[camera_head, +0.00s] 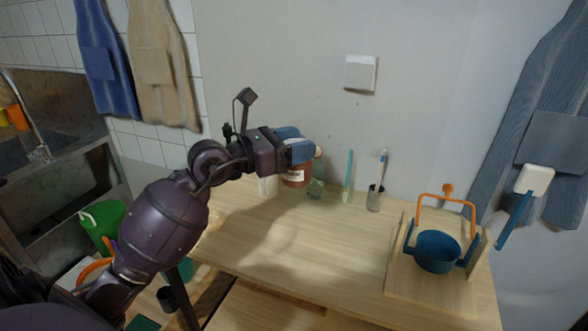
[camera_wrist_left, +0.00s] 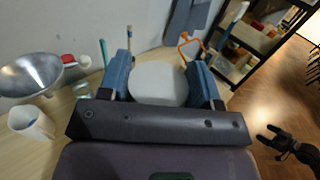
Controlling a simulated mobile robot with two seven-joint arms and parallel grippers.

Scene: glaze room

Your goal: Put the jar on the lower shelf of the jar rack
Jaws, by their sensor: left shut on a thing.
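The jar (camera_head: 296,178) is reddish brown with a white label. It is held upright near the wall, above or at the back of the wooden table; I cannot tell whether its base touches. My left gripper (camera_head: 302,150) is shut on it near the top. In the left wrist view its pale round lid (camera_wrist_left: 158,82) lies between the blue fingers, and the body is hidden. A dark rack with wooden shelves (camera_wrist_left: 250,38) stands beyond to the right in that view; it may be the jar rack. My right gripper (camera_wrist_left: 270,138) is small at the right edge, its jaws unclear.
On the table (camera_head: 290,240) stand a small green glass (camera_head: 316,188), a brush cup (camera_head: 375,199) and a wooden stand with a blue pot (camera_head: 437,252). A white cup (camera_wrist_left: 32,122) and a metal bowl (camera_wrist_left: 30,74) are close on the left. The table's middle is clear.

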